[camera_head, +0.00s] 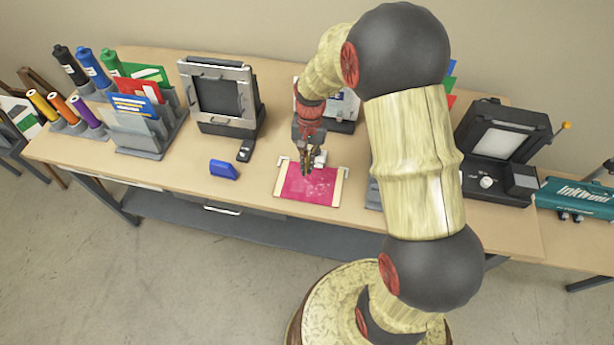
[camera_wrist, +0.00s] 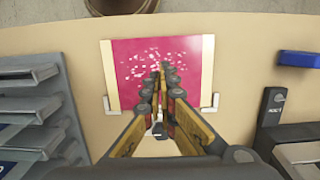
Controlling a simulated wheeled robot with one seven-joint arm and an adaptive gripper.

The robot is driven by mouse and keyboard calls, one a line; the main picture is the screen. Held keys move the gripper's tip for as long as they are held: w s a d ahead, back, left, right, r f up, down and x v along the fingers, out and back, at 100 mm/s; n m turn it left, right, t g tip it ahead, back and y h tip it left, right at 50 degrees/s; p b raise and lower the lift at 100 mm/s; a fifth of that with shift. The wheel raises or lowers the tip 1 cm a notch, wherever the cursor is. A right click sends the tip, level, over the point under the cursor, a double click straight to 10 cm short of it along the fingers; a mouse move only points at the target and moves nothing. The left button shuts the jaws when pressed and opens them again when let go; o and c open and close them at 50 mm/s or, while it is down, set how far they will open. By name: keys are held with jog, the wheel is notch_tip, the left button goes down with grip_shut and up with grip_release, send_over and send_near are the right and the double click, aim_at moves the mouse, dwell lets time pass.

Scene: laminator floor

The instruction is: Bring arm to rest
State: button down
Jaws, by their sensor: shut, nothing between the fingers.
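My gripper (camera_head: 308,170) is above the back part of a magenta sheet (camera_head: 308,187) on the table. In the wrist view my gripper (camera_wrist: 162,68) has its two fingers together with nothing between them, pointing over the magenta sheet (camera_wrist: 190,52). Pale flecks are scattered on the sheet, and light strips border its two sides. My arm reaches forward from the right of the head view and bends down to the table. It hides part of the table behind it.
A blue block (camera_head: 224,170) lies left of the sheet. A framed machine (camera_head: 220,97), a card rack (camera_head: 150,128) and colored bottles (camera_head: 92,65) stand on the left. A dark machine with a pale screen (camera_head: 500,143) and a teal device (camera_head: 578,200) are on the right. Bare tabletop (camera_head: 180,175) shows at front left.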

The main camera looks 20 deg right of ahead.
jog(key=shift+w+d+r, duration=0.1)
jog(key=shift+w+r, duration=0.05)
jog(key=shift+r, duration=0.65)
jog(key=shift+w+d+r, duration=0.1)
jog(key=shift+r, duration=0.7)
jog(key=s+a+r+n+t+b, duration=0.2)
jog(key=s+r+n+t, duration=0.1)
jog(key=s+r, duration=0.7)
jog(key=s+a+r+n+t+h+b, duration=0.1)
jog(key=s+a+r+n+t+b, duration=0.1)
jog(key=s+r, duration=0.7)
jog(key=shift+s+a+r+n+t+b, duration=0.35)
jog(key=shift+s+n+t+b, duration=0.2)
jog(key=shift+n+t, duration=0.55)
jog(key=c, duration=2.6)
grip_release()
